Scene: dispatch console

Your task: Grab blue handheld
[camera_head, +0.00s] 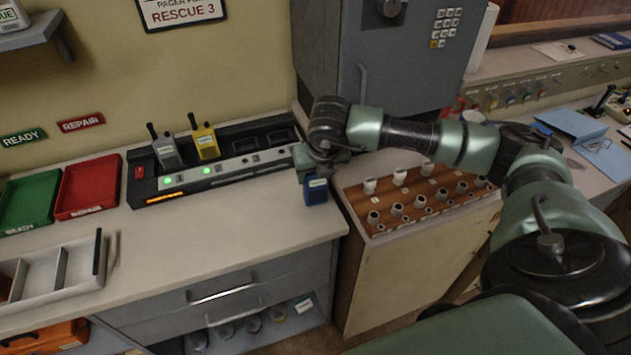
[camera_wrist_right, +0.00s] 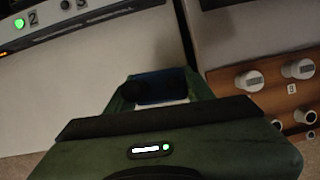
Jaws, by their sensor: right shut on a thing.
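The blue handheld (camera_head: 316,191) is held in my right gripper (camera_head: 311,172), above the right end of the counter near its front edge. The gripper is shut on its upper part, and the label side partly shows below the fingers. In the right wrist view the handheld (camera_wrist_right: 160,86) shows dark blue between the fingers of the right gripper (camera_wrist_right: 160,92). I cannot tell whether its bottom touches the counter. My left gripper is in neither view.
A charging dock (camera_head: 220,165) holds a grey handheld (camera_head: 167,152) and a yellow handheld (camera_head: 205,141). A red tray (camera_head: 88,188) and a green tray (camera_head: 28,200) lie at left. A jack panel with several plugs (camera_head: 418,200) stands right, beside a tall grey cabinet (camera_head: 345,60).

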